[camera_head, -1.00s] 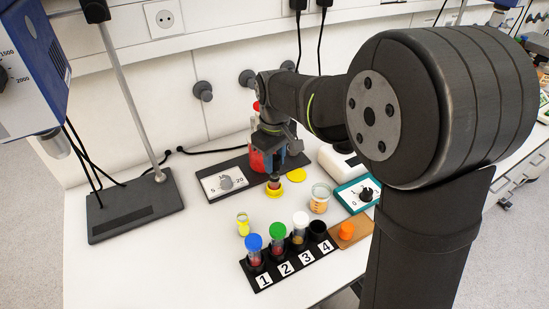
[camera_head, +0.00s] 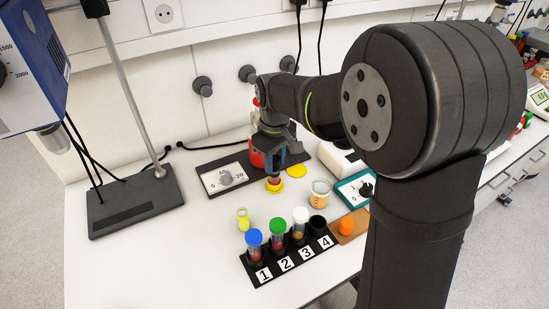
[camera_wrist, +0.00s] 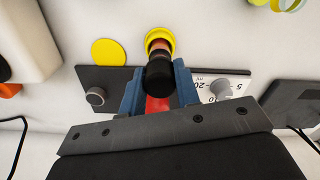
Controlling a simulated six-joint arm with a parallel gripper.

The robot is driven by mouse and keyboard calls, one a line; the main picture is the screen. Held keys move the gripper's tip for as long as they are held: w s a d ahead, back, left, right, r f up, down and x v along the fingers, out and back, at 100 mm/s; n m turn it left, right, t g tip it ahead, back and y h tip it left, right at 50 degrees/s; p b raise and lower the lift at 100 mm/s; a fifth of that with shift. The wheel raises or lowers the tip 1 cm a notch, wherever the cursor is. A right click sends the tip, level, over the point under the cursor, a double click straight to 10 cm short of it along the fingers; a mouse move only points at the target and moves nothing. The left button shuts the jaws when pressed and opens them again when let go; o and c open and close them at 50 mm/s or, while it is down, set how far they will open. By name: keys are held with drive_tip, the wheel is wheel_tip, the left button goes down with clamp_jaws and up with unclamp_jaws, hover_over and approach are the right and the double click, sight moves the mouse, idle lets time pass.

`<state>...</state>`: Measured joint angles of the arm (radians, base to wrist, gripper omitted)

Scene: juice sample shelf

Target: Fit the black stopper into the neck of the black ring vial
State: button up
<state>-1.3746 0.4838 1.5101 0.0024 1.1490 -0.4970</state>
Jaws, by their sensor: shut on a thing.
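My gripper (camera_head: 276,162) is over the white table, its blue fingers closed around a black stopper (camera_wrist: 160,74), as the wrist view also shows (camera_wrist: 157,84). A vial with reddish contents (camera_head: 274,181) is right below the stopper, and it also shows in the wrist view (camera_wrist: 158,46). The vial's foot is at a yellow round piece (camera_head: 275,188), which surrounds it in the wrist view (camera_wrist: 160,33). The stopper and vial are in line. I cannot tell how deep the stopper sits in the neck, and no separate black ring can be made out.
A black rack (camera_head: 292,265) numbered 1 to 4 stands in front, with blue-, green- and white-topped vials and a black empty-looking place 4 (camera_head: 318,226). A yellow disc (camera_head: 297,170), a beaker (camera_head: 320,192), a small yellow vial (camera_head: 243,219) and a dial plate (camera_head: 205,178) are near.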

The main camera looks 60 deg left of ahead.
sight(275, 158)
drive_tip(key=shift+f, duration=0.4)
idle(0.3)
drive_tip(key=o, duration=1)
drive_tip(key=shift+o, duration=0.2)
drive_tip(key=shift+r, duration=0.1)
wheel_tip(275, 158, up, 17)
drive_tip(key=shift+r, duration=0.2)
drive_tip(key=shift+f, duration=0.15)
wheel_tip(275, 158, down, 17)
drive_tip(key=shift+f, duration=0.1)
drive_tip(key=shift+r, duration=0.25)
